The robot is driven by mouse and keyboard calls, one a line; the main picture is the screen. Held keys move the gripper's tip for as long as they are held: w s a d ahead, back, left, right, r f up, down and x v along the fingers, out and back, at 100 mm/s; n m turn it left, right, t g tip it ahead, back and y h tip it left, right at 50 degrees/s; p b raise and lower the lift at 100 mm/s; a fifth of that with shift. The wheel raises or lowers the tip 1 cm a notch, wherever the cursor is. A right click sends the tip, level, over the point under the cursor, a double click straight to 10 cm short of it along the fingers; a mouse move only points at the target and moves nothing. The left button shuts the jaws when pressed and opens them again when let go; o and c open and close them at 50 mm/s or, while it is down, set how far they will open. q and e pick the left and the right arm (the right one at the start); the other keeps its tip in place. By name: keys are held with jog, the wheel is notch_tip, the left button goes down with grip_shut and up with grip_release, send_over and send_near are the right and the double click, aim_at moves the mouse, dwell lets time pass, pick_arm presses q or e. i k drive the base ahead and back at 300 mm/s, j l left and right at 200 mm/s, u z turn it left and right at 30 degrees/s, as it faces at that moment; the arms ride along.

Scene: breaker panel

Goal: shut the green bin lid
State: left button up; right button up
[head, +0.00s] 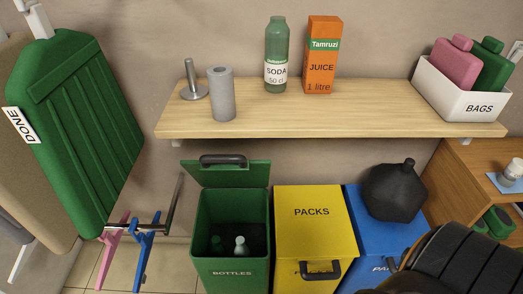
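The green bin (232,243), labelled BOTTLES, stands on the floor below the shelf. Its lid (231,174) is open, tilted up at the back toward the wall, with a dark handle (222,160) near its upper edge. Inside the dark bin I see a pale bottle (240,245) and a green bottle (216,243). Neither my left nor my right gripper shows in the head view. A dark ribbed part, apparently of my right arm, fills the lower right corner and hides part of the blue bin.
The wooden shelf (330,126) hangs above the bins. The yellow PACKS bin (311,241) is shut, right of the green one. A black bag (396,190) sits on the blue bin (362,241). A green ribbed item (85,130) tagged DONE hangs at left.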

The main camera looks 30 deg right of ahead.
aim_at(229, 176)
jog(key=z, duration=0.75)
jog(key=k+l+u, duration=0.15)
jog(key=l+u, duration=0.2)
